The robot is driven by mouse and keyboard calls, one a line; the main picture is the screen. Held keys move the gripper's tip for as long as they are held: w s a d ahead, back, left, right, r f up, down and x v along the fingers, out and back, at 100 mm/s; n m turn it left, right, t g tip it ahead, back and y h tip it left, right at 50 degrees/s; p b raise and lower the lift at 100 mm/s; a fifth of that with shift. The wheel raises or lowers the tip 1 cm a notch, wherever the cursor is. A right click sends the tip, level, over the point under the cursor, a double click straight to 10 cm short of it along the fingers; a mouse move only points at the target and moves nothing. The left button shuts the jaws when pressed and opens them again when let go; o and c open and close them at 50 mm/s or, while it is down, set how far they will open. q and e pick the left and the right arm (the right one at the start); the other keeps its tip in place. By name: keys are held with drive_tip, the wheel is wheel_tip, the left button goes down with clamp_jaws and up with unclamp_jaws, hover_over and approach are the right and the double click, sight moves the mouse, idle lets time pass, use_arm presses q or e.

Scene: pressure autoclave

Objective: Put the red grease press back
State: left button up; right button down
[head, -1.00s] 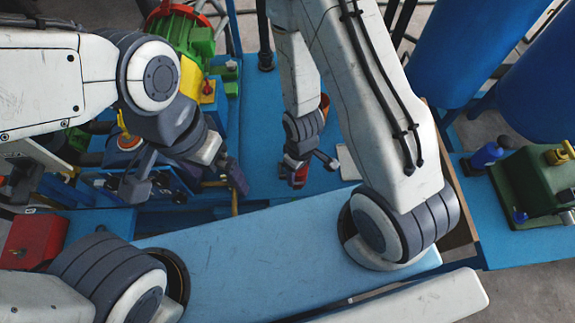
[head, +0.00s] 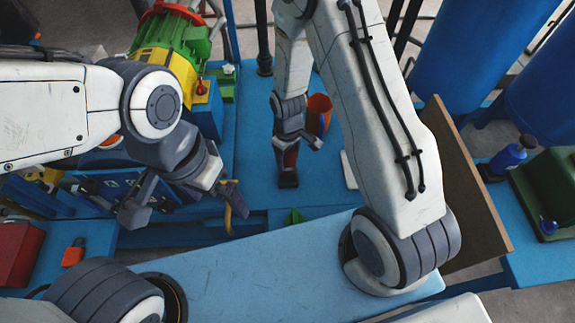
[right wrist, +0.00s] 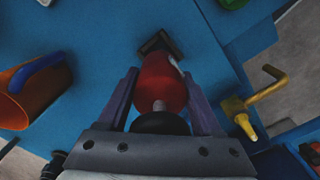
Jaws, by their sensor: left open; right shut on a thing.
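The red grease press (right wrist: 160,84) is between the fingers of my right gripper (right wrist: 160,100) in the right wrist view. It has a rounded red body, a dark foot at its far end and a black part near the palm. In the head view the red press (head: 291,158) hangs below my right gripper (head: 296,140), foot down, over the blue bench top (head: 255,125). I cannot tell whether the foot touches the bench. My left gripper (head: 186,204) is open and empty, fingers wide apart, at the bench's near left.
An orange cup (head: 319,113) stands right behind my right gripper; the right wrist view shows it with a blue handle (right wrist: 40,74). A yellow hooked lever (right wrist: 262,97) is right of the press. A green and red motor (head: 172,45) stands back left. A brown board (head: 465,190) stands at right.

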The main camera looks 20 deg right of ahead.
wheel_tip(320, 180, down, 2)
drive_tip(key=shift+f+b, duration=0.25)
drive_tip(key=shift+b, duration=0.4)
use_arm(q)
wheel_tip(320, 180, down, 2)
drive_tip(key=shift+f, duration=0.1)
use_arm(e)
drive_tip(key=shift+r, duration=0.15)
drive_tip(key=shift+c, duration=0.3)
unclamp_jaws()
drive_tip(key=shift+r, duration=0.1)
use_arm(q)
drive_tip(key=shift+r+p, duration=0.6)
drive_tip(key=shift+p, duration=0.1)
use_arm(e)
wheel_tip(320, 180, up, 12)
drive_tip(key=shift+f, duration=0.1)
